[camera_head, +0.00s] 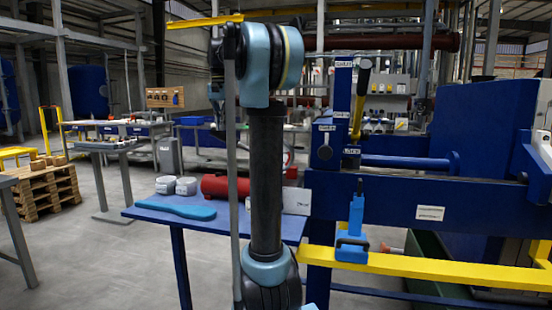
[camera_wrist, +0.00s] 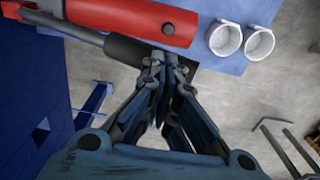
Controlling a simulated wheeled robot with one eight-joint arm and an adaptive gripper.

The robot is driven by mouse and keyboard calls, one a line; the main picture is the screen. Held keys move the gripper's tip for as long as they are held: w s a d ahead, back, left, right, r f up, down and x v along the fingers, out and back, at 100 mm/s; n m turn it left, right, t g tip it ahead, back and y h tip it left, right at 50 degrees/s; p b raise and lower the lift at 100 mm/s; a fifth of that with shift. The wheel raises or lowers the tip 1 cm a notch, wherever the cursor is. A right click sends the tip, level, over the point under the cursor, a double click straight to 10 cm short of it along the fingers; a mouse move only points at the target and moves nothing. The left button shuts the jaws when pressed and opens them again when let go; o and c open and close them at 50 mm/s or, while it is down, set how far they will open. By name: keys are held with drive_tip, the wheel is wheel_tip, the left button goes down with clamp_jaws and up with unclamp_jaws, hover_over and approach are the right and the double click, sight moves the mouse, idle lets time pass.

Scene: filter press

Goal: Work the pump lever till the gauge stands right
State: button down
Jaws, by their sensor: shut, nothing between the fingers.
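A red pump body (camera_head: 215,187) lies on the blue table in the head view, partly behind my arm. It also shows at the top of the wrist view (camera_wrist: 135,18). Beside it in the wrist view runs a grey lever rod (camera_wrist: 75,35) ending in a black grip (camera_wrist: 128,50). My gripper (camera_wrist: 165,62) is shut and empty, its fingertips over the grip's edge in that view. I cannot tell whether they touch it. I cannot make out a gauge dial in either view.
On the blue table (camera_head: 150,212) stand two white cups (camera_head: 187,186), near a flat light-blue item (camera_head: 178,207). Open floor lies left of the table.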

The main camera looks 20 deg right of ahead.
idle(1.8)
wheel_tip(320, 180, down, 10)
drive_tip(key=a, duration=0.1)
drive_tip(key=r, duration=0.6)
drive_tip(key=d+r, duration=0.1)
drive_tip(key=r, duration=0.3)
idle(0.5)
